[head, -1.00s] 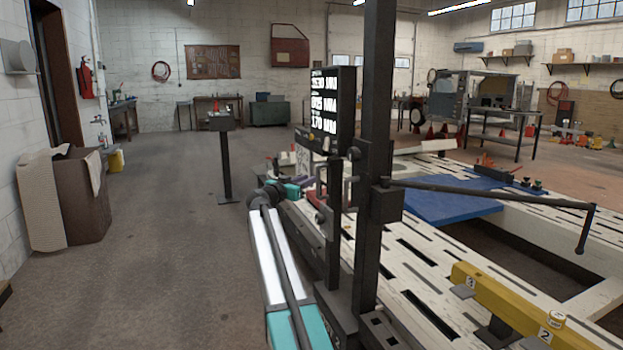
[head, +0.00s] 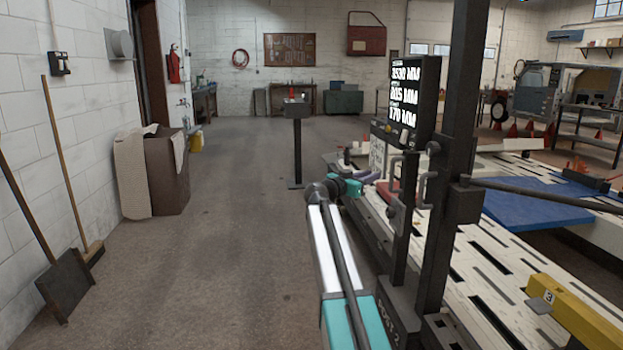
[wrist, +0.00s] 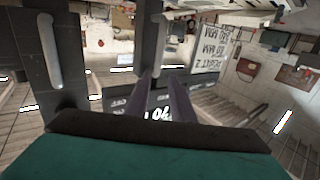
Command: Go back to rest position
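The fingers point toward the dark display and a white printed card (wrist: 208,48). In the head view the display (head: 413,92) shows lit readings in mm.
The slotted bench (head: 497,262) fills the right, with a blue plate (head: 535,206) and a yellow beam (head: 575,312) on it. A black pedestal (head: 297,150) stands ahead. A brown bin (head: 166,172), a broom and a shovel line the left wall. The floor between is clear.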

